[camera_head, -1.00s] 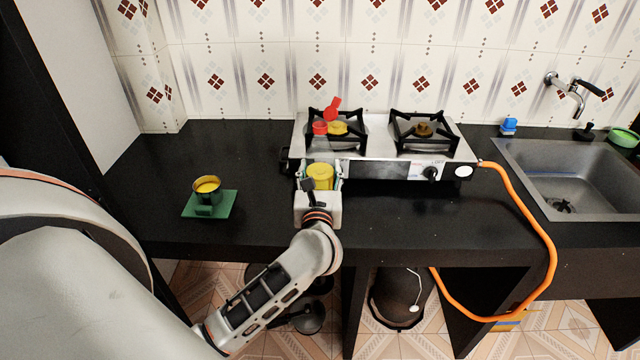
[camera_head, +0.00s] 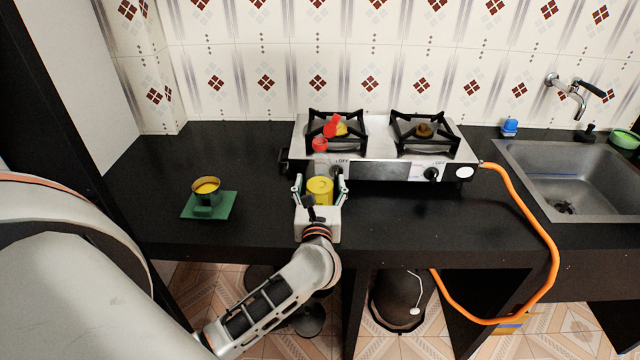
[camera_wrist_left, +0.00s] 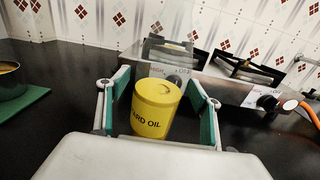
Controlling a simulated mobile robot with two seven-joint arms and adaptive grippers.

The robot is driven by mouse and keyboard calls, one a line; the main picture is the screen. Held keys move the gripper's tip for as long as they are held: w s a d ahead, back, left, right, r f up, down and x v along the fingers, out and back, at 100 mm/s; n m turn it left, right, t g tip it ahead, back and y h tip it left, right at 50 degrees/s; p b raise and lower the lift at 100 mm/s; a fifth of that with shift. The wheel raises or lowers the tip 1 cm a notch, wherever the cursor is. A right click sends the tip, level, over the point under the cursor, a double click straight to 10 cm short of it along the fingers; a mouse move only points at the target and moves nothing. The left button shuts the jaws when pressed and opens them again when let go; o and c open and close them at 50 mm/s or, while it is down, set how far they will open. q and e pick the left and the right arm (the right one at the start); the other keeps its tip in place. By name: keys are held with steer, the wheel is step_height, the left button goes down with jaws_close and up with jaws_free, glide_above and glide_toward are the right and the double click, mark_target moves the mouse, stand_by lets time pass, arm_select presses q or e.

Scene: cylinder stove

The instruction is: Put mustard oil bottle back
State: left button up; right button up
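The mustard oil bottle (camera_head: 320,190) has a yellow lower part and a red cap with a raised flip lid (camera_head: 320,145). It stands roughly upright on the black counter, just in front of the stove's left side. In the left wrist view, its yellow part (camera_wrist_left: 156,108) reads "ARD OIL"; the red cap does not show there. My left gripper (camera_head: 320,182) is around the bottle with its fingers spread. In the left wrist view, its green-padded fingers (camera_wrist_left: 163,108) are on both sides, with narrow gaps. My right gripper is not in view.
The two-burner stove (camera_head: 378,170) is close behind the bottle. An orange hose (camera_head: 535,225) runs to the right, near the sink (camera_head: 565,175). Counter on both sides of the gripper is clear.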

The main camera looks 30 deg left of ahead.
arm_select(q)
steer(key=shift+s+d+r, duration=0.1)
steer(key=shift+r, duration=0.05)
steer(key=s+d+r+m+t+h+b, duration=0.1)
steer(key=s+d+r+m+t+h, duration=0.2)
steer(key=s+d+m, duration=0.7)
steer(key=s+d+f+m+h, duration=0.2)
steer(key=d+f+m+h, duration=0.25)
steer(key=m, duration=0.65)
steer(key=s+d+f+m+h, duration=0.2)
steer(key=d+f+m+h, duration=0.25)
steer(key=m, duration=0.55)
steer(key=s+a+f+m+g, duration=0.1)
steer(key=s+f+m+g, duration=0.2)
steer(key=f, duration=0.7)
steer(key=s+a+f+m+g, duration=0.1)
steer(key=s+f+m+g, duration=0.3)
steer(key=s+f+m, duration=0.3)
step_height(320, 180, down, 4)
steer(key=m, duration=0.5)
steer(key=shift+s+a+m+g, duration=0.15)
steer(key=shift+s+m+g, duration=0.05)
steer(key=shift+m+g, duration=0.1)
